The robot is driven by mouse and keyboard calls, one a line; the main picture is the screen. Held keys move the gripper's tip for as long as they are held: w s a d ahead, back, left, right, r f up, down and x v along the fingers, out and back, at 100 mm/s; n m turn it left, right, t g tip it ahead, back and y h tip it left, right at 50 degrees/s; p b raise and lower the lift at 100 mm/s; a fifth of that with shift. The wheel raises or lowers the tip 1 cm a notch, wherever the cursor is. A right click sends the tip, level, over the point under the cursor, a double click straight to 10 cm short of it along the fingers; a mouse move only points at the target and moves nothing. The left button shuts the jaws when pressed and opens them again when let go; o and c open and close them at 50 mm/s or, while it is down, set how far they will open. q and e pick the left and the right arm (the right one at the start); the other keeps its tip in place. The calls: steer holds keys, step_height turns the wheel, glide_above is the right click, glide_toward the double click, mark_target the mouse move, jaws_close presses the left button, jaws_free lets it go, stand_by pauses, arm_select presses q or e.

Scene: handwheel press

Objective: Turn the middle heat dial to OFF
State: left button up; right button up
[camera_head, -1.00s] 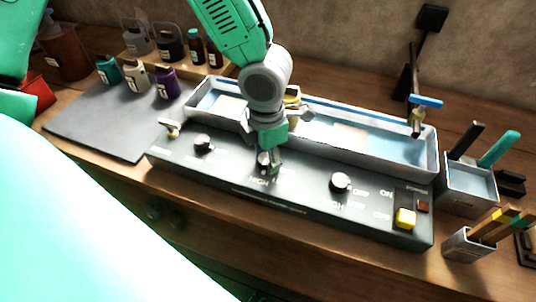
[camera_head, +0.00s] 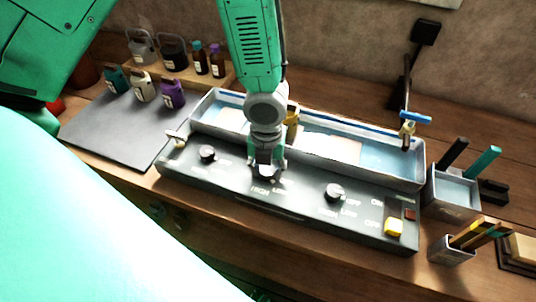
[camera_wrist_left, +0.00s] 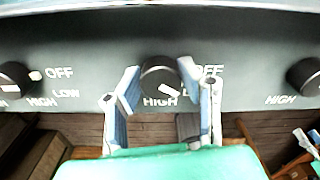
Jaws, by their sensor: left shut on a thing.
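The middle heat dial (camera_head: 265,175) is a round black knob on the dark front panel, mostly hidden by my gripper in the head view. In the left wrist view the dial (camera_wrist_left: 158,76) shows its white mark pointing down and right, between HIGH and LOW. The OFF label, right of the dial, is partly covered by a finger. My left gripper (camera_head: 267,168) comes down from above, and in the left wrist view its fingers (camera_wrist_left: 160,84) are shut on the dial, one on each side. My right gripper is not in view.
A left dial (camera_head: 207,153) and a right dial (camera_head: 335,192) flank the middle one. A long metal trough (camera_head: 400,175) lies behind the panel. A grey mat (camera_head: 110,135) is at left; cups with tools stand at right.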

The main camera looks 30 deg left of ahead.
mark_target(268, 169)
arm_select(q)
steer(key=n+p, duration=0.1)
steer(key=n, duration=0.2)
steer(key=shift+s+n, duration=0.15)
steer(key=shift+n, duration=0.15)
steer(key=shift+f+n+p, duration=0.1)
steer(key=shift+n+p, duration=0.65)
steer(key=shift+n, duration=0.75)
steer(key=o, duration=1.1)
steer(key=shift+o, duration=0.2)
steer(key=shift+d, duration=0.1)
steer(key=shift+r, duration=0.55)
step_height(268, 169, up, 11)
steer(key=shift+w, duration=0.2)
